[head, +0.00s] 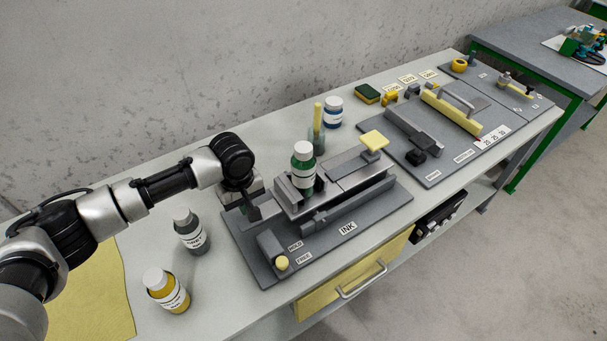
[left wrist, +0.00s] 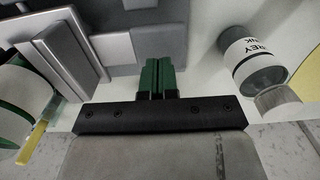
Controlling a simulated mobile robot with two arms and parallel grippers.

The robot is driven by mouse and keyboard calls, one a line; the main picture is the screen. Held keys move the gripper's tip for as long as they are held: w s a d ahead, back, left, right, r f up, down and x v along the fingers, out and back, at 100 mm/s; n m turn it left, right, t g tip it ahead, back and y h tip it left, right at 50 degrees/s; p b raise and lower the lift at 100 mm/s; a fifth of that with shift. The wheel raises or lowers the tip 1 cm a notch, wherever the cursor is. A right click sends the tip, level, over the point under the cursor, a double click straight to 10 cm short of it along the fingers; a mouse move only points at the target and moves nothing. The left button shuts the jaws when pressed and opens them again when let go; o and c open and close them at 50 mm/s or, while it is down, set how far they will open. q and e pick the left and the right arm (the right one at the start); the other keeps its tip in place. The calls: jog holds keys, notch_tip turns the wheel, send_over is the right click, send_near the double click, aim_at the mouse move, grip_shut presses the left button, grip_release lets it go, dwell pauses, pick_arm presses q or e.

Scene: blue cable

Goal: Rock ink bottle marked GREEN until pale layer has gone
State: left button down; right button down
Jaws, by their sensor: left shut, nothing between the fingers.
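The bottle with a green body and white cap (head: 303,167) stands upright on the raised platform of the grey INK fixture (head: 345,248). Its label is too small to read, and I cannot make out a pale layer. My left gripper (head: 252,211) is at the fixture's left end, beside the platform and apart from the bottle. In the left wrist view its green fingers (left wrist: 157,78) are together with nothing between them. Grey fixture blocks (left wrist: 68,55) lie just ahead and to the left there. My right gripper is not in view.
A grey ink bottle (head: 191,231) and a yellow one (head: 166,290) stand left of the fixture, near my left arm. A jar with a yellow stick (head: 317,130) and a blue bottle (head: 333,112) stand behind. A second grey board (head: 440,176) lies to the right.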

pick_arm(q)
jog(key=shift+f, duration=0.15)
jog(key=shift+s+f+b, duration=0.1)
jog(key=shift+f+b, duration=0.65)
jog(key=shift+f, duration=2.25)
jog(key=shift+r+p, duration=3)
jog(key=shift+p, duration=1.1)
jog(key=shift+f, duration=0.1)
jog(key=shift+f+b, duration=1.35)
jog(key=shift+f, duration=1.6)
jog(key=shift+d+r+p, duration=0.1)
jog(key=shift+r+p, duration=2.15)
jog(key=shift+p, duration=0.65)
jog(key=shift+r+p, duration=0.8)
jog(key=shift+p, duration=0.1)
